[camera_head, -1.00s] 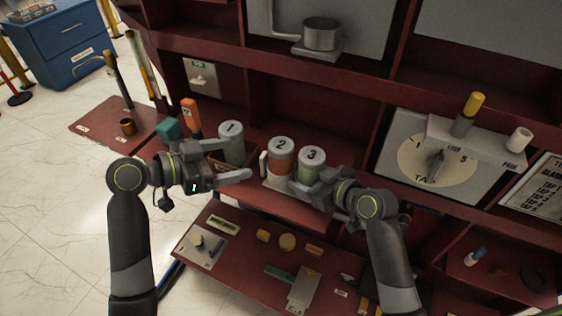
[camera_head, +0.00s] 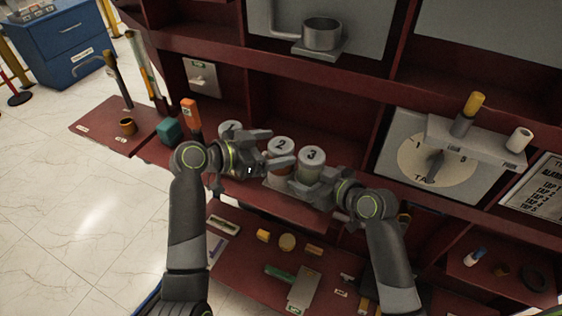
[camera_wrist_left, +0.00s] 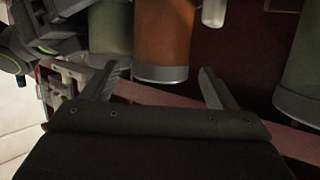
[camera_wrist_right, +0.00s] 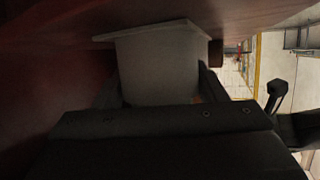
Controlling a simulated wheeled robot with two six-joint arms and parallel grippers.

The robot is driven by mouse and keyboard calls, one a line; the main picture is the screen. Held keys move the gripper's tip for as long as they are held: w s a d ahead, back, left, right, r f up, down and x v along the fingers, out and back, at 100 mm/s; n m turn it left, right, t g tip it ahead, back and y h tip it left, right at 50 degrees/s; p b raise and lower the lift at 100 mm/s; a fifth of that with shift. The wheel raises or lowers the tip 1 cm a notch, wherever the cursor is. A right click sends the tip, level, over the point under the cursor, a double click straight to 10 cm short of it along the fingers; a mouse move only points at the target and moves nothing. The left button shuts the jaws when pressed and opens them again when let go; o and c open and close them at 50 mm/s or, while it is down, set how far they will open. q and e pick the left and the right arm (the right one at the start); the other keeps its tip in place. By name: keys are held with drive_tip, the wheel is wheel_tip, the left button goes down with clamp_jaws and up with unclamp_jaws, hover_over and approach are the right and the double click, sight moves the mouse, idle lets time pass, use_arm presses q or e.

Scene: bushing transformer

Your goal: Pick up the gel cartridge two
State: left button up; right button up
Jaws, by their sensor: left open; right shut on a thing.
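Gel cartridge two (camera_head: 280,147) stands upright on the shelf, with an orange body and a white lid marked 2. My left gripper (camera_head: 272,148) is open beside it. In the left wrist view, the orange cartridge (camera_wrist_left: 163,40) appears between and beyond the open fingers (camera_wrist_left: 158,88), with its grey rim visible. Cartridge one (camera_head: 230,128) is mostly hidden behind my left gripper.
A white upright piece (camera_wrist_left: 215,12) stands close to the orange cartridge. A lower red shelf (camera_head: 240,270) holds small loose parts. A dial panel (camera_head: 400,140) is at the right.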

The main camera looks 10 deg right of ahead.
use_arm(q)
drive_tip(key=c, duration=1.6)
wheel_tip(320, 180, up, 18)
drive_tip(key=shift+r, duration=0.1)
use_arm(e)
drive_tip(key=o, duration=1.1)
